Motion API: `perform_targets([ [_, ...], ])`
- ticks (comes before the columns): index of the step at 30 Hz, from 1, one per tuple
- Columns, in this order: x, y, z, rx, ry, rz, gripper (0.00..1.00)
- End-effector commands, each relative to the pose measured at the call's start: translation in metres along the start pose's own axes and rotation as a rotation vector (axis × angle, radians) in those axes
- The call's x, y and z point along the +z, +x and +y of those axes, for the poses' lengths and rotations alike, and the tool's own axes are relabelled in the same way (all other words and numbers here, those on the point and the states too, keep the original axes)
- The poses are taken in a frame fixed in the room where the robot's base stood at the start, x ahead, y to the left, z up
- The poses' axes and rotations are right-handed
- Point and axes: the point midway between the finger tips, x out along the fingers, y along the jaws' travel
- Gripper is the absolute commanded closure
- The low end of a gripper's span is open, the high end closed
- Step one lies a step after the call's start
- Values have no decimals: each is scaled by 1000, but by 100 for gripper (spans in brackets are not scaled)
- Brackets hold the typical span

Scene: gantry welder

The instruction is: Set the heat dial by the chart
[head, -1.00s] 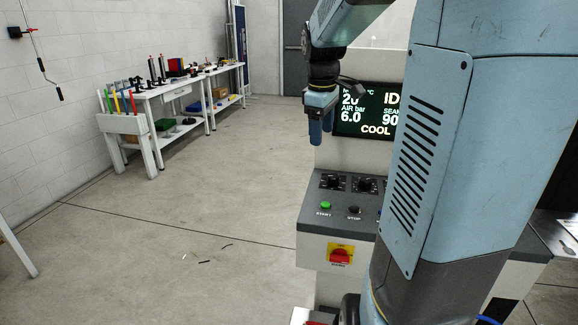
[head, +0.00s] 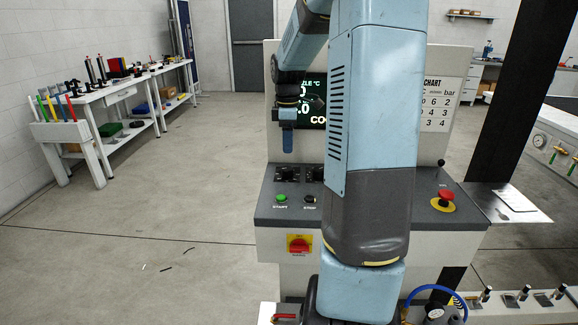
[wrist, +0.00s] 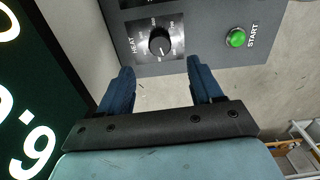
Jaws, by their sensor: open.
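The heat dial (wrist: 159,41), a black knob with a white pointer mark on a scaled plate marked HEAT, sits on the grey console in the wrist view. It also shows in the head view at the console's left (head: 287,174). My gripper (wrist: 158,82) is open and empty, its two blue fingers apart, with the dial beyond the gap between them and not touched. In the head view my gripper (head: 288,140) hangs above the console. The chart (head: 436,103) is on the white panel at right, its left part hidden by my arm. The dial's exact setting is too small to read.
A green START button (wrist: 237,38) sits beside the dial. The display (head: 312,101) is partly hidden by my arm. The console also has a black STOP button (head: 310,199), a red-yellow switch (head: 299,244) and a red emergency button (head: 445,196).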

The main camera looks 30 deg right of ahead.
Motion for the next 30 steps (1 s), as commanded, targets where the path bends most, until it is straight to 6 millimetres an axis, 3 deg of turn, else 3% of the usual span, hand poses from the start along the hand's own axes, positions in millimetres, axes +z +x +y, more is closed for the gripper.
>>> perform_targets([
  [9,0,56,-1,-3,1,0,35],
  [15,0,80,0,-1,1,0,35],
  [30,1,90,0,0,3,0,38],
])
